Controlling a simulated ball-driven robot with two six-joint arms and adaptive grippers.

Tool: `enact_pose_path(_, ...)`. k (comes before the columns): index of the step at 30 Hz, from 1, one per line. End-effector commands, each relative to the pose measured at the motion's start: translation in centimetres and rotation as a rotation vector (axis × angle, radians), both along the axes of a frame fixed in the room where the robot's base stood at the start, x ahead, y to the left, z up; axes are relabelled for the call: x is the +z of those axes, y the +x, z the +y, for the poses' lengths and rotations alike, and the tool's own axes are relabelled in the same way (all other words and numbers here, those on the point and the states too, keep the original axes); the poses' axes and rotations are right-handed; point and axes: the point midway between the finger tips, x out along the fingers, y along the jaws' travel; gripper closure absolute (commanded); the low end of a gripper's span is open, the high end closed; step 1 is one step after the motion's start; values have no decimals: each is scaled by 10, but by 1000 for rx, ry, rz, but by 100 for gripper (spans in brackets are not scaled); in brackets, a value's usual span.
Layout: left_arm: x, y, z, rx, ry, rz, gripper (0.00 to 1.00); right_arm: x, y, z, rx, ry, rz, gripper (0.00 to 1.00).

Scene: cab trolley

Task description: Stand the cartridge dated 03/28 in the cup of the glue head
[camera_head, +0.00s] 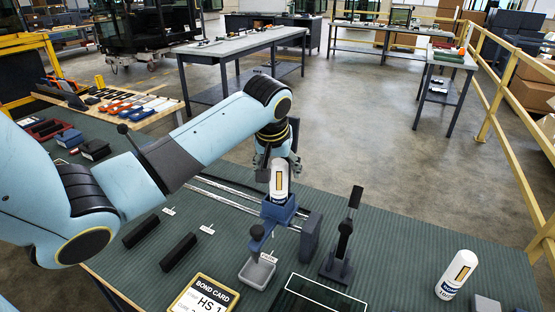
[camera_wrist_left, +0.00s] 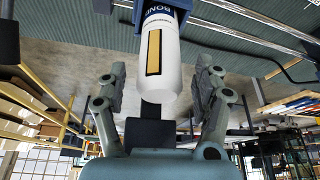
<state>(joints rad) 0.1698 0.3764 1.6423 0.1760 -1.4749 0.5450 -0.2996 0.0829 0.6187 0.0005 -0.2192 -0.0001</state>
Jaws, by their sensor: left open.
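A white cartridge (camera_head: 279,181) with a tan strip stands upright in the blue cup (camera_head: 277,212) of the glue head. In the left wrist view the cartridge (camera_wrist_left: 164,60) shows with its lower end inside the blue cup (camera_wrist_left: 168,8). My left gripper (camera_head: 278,166) is above the cup, around the cartridge's upper end. In the left wrist view its open fingers (camera_wrist_left: 161,78) are apart on either side, with gaps to the cartridge. A second white cartridge (camera_head: 457,274) stands upright on the mat at right. I cannot read the date on either. My right gripper is out of view.
A bond card (camera_head: 205,298) lies at the front. A small grey tray (camera_head: 257,272) and a dark upright stand (camera_head: 342,245) are near the glue head. Two black blocks (camera_head: 178,252) lie at left. The green mat (camera_head: 410,250) is clear between stand and second cartridge.

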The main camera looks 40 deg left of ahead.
Motion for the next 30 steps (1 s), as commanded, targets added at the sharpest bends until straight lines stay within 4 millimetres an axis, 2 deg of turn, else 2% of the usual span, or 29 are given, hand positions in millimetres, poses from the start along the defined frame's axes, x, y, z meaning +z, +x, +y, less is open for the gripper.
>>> enact_pose_path(15,93,-31,-19,-1,3,-5,32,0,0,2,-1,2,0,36)
enact_pose_path(20,107,-36,-22,-2,1,-4,32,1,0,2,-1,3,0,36)
enact_pose_path(30,132,-37,-23,-1,1,-3,32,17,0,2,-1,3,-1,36)
